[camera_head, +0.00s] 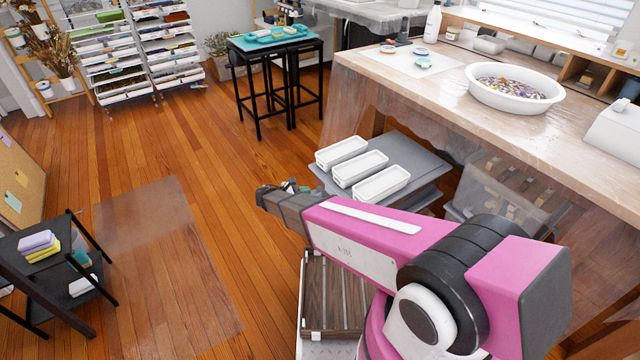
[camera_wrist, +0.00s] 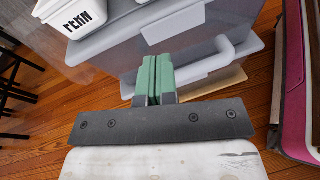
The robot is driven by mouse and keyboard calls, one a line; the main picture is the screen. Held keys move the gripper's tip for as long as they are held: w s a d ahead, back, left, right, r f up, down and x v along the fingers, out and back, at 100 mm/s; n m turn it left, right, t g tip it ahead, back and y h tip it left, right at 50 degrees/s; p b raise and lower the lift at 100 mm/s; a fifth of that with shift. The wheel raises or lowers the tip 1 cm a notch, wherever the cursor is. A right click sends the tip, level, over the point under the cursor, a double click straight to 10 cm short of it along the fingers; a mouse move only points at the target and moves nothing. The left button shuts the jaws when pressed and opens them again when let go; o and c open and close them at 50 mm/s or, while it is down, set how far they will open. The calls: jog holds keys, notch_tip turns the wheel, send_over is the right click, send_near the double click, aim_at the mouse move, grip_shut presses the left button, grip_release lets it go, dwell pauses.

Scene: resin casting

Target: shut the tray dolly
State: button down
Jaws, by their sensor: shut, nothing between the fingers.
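The tray dolly (camera_head: 423,158) is a grey flat-topped unit that sticks out from under the workbench. Three white rectangular trays (camera_head: 360,168) stand in a row on its top. My gripper (camera_head: 290,186) is just left of the dolly in the head view.
The workbench (camera_head: 440,95) has translucent sheeting hanging over its front and a white basin (camera_head: 513,87) on top. A black side shelf (camera_head: 60,265) stands at lower left and a black table (camera_head: 275,45) at the back. The wooden floor left of my gripper is mostly clear.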

aim_at(396, 147)
jog(key=a+f+n+t, duration=0.2)
jog(key=a+n+t, duration=0.15)
jog(key=a, duration=0.35)
jog(key=shift+h, duration=0.4)
jog(key=x, duration=1.4)
jog(key=shift+w+f, duration=0.1)
jog(key=shift+f, duration=0.05)
jog(key=shift+w+d, duration=0.1)
jog(key=shift+d, duration=0.05)
jog(key=x, duration=4.8)
jog(key=shift+w+d+f, duration=0.1)
jog(key=shift+f, duration=0.1)
